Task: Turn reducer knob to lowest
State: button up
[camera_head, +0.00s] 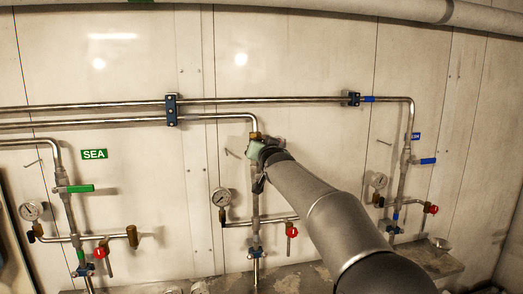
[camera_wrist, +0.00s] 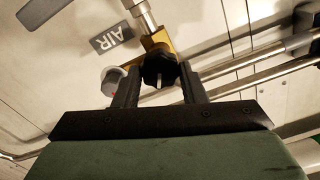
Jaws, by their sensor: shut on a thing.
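The reducer knob (camera_wrist: 159,68) is black and lobed, with a pale mark on its face. It sits on a brass fitting (camera_wrist: 157,42) on the pipe in the wrist view. My gripper's (camera_wrist: 160,75) two dark fingers stand on either side of the knob and are shut on it. In the head view my gripper (camera_head: 260,158) is at the middle vertical pipe, just below a brass fitting (camera_head: 255,136). The knob is hidden there by my gripper and arm. I cannot read the knob's setting.
A small round gauge (camera_wrist: 113,80) sits left of the knob, close to the left finger. An AIR label (camera_wrist: 111,39) is on the wall. In the head view, valves with red handles (camera_head: 292,232) and a gauge (camera_head: 222,197) sit lower down. Horizontal pipes (camera_head: 300,99) run above.

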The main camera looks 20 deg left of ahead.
jog(key=n+b, duration=0.2)
jog(key=n, duration=0.3)
jog(key=shift+a+f+n, duration=0.1)
jog(key=shift+n, duration=0.2)
dwell(0.4)
jog(key=o, duration=1)
jog(key=b+v, duration=0.8)
jog(key=v, duration=0.9)
jog(key=shift+s+d, duration=0.2)
